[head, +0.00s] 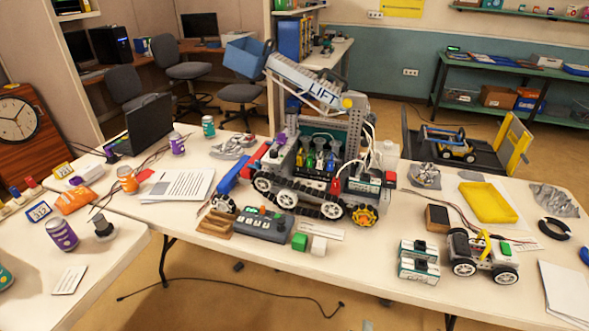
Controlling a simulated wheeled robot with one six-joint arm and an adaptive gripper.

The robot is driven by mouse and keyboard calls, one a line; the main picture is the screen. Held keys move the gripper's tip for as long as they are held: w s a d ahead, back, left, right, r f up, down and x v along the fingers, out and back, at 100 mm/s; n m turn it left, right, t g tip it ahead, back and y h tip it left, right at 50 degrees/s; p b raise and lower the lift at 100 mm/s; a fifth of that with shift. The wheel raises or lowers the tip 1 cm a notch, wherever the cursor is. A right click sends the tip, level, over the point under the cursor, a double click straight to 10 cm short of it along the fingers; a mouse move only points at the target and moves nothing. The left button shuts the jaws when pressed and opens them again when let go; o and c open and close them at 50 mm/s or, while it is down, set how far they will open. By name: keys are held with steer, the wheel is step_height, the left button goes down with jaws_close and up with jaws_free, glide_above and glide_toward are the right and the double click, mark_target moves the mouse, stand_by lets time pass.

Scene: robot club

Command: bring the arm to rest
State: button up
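Neither my arm nor my gripper shows in the head view, so I cannot see its pose or whether it holds anything. No part of the arm crosses the white table (380,262) in front of me. A large wheeled club robot (320,150) marked "LIFT" stands on the table's middle, with a raised grey beam and a blue bin (245,58) at the beam's upper left end.
A small wheeled car (483,258) and a yellow tray (488,202) are at right. A purple can (62,235) stands at left. Floor shows before the table.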

steer(key=s+d+f+m+g+y, duration=0.1)
steer(key=s+m+g+y, duration=0.2)
steer(key=s, duration=1.8)
steer(key=s+r+m+t, duration=0.1)
steer(key=s+r+m, duration=0.6)
steer(key=s+r, duration=0.6)
steer(key=shift+s+d+r+t+y, duration=0.3)
steer(key=shift+s+d+r+t, duration=0.15)
steer(key=shift+r, duration=0.25)
